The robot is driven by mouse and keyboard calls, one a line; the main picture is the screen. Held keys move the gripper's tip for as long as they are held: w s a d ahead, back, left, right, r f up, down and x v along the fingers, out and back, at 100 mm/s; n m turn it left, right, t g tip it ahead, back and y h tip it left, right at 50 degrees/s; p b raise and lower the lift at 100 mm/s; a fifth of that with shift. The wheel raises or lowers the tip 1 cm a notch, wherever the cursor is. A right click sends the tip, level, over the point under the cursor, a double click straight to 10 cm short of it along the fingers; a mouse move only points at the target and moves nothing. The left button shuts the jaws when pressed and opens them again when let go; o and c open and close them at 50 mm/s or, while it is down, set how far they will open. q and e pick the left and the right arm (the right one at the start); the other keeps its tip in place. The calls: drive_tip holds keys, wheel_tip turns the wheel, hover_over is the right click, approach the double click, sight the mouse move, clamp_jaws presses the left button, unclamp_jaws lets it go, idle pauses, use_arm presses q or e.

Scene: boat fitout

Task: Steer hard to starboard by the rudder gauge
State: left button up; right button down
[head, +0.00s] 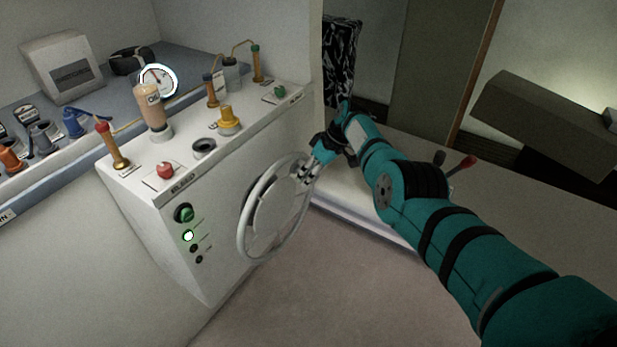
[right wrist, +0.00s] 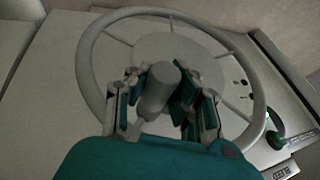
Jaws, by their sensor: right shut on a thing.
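A pale grey steering wheel (head: 243,222) is mounted on the front of a white console (head: 150,235). My right gripper (head: 306,172) is at the wheel's upper right rim. In the right wrist view, the gripper (right wrist: 162,78) is closed around a grey cylindrical knob (right wrist: 158,90) at the wheel's rim (right wrist: 88,50). A round white dial gauge (head: 158,80) with a reddish needle stands behind the console's top. I cannot read its scale or tell whether it is the rudder gauge. My left gripper is not in view.
The console top carries a red-topped lever (head: 110,145), a red button (head: 165,170) and a yellow knob (head: 229,118). A green knob (head: 184,213) and a lit green lamp (head: 188,236) are on its front. Bare floor (head: 300,285) lies before the wheel.

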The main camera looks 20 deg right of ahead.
drive_tip(key=shift+w+d+r, duration=0.4)
drive_tip(key=shift+w+r, duration=0.05)
drive_tip(key=c, duration=1.1)
unclamp_jaws()
drive_tip(key=shift+f, duration=0.2)
drive_tip(key=shift+s+f, duration=0.1)
drive_tip(key=shift+s, duration=0.05)
drive_tip(key=shift+a, duration=0.1)
drive_tip(key=v, duration=1.2)
